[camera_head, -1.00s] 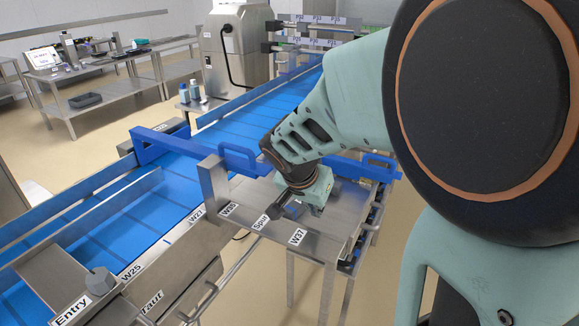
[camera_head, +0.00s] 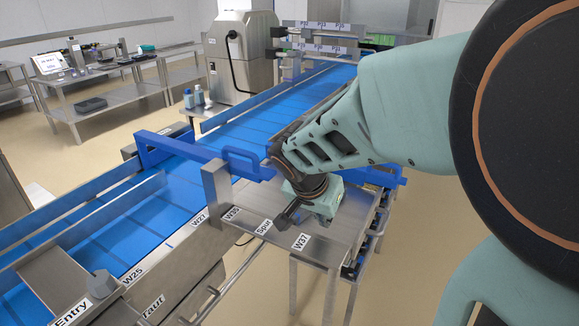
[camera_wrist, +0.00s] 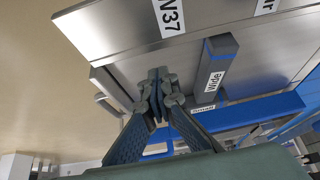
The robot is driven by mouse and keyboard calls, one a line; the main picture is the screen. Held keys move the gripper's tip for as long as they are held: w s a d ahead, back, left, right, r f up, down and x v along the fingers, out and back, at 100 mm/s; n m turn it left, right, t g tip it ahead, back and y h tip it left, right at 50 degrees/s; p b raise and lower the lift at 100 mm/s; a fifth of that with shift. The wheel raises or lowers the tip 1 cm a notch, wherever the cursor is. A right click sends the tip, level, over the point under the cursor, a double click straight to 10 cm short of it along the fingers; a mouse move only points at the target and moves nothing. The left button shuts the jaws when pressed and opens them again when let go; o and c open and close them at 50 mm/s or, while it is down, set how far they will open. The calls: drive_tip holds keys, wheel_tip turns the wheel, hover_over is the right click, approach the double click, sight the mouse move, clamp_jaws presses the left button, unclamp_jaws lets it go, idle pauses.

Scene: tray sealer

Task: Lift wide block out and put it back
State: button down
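I see nothing between the fingertips. In the head view my gripper (camera_head: 285,218) is over the steel table (camera_head: 325,243), near the "Spur" and "W37" labels.
The blue conveyor (camera_head: 185,198) runs diagonally on the left, beside the table. A blue guide bar (camera_head: 196,150) with handle openings crosses it. A steel upright (camera_head: 216,192) stands at the table's left corner. Workbenches stand at the back left, with open floor before them.

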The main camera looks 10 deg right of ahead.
drive_tip(key=shift+s+d+b, duration=0.25)
drive_tip(key=shift+s+b, duration=0.05)
drive_tip(key=shift+s, duration=0.5)
drive_tip(key=c, duration=2.2)
unclamp_jaws()
drive_tip(key=shift+c, duration=0.2)
drive_tip(key=c, duration=0.3)
drive_tip(key=shift+r, duration=0.1)
wheel_tip(320, 180, up, 7)
drive_tip(key=p, duration=0.4)
